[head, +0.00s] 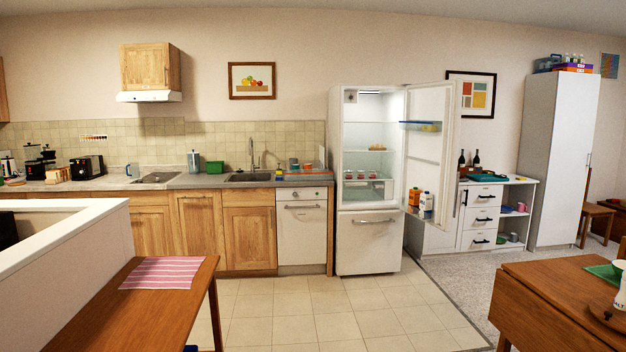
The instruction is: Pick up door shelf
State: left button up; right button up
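The fridge (367,247) stands at the centre right with its upper door (427,160) swung open to the right. An upper door shelf (420,126) with a blue rim is on the inside of the door; its contents are too small to make out. A lower door shelf (418,214) holds a white bottle (426,201), an orange-brown container (414,197) and perhaps more. Neither of my grippers is in view.
The fridge's lower drawer is shut. Tiled floor (340,310) in front of the fridge is clear. A wooden table (150,290) with a striped mat is at the left front, another table (540,300) at the right front. A white cabinet (484,215) stands behind the door.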

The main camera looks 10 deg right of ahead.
aim_at(291, 175)
jog(key=i+l+z, duration=0.2)
jog(key=i, duration=0.35)
jog(key=i+z, duration=0.2)
jog(key=i, duration=0.3)
jog(key=i+u, duration=0.2)
jog(key=i, duration=0.85)
jog(key=i+l+u, duration=0.2)
jog(key=i, duration=0.8)
jog(key=i+u, duration=0.1)
jog(key=i, duration=2)
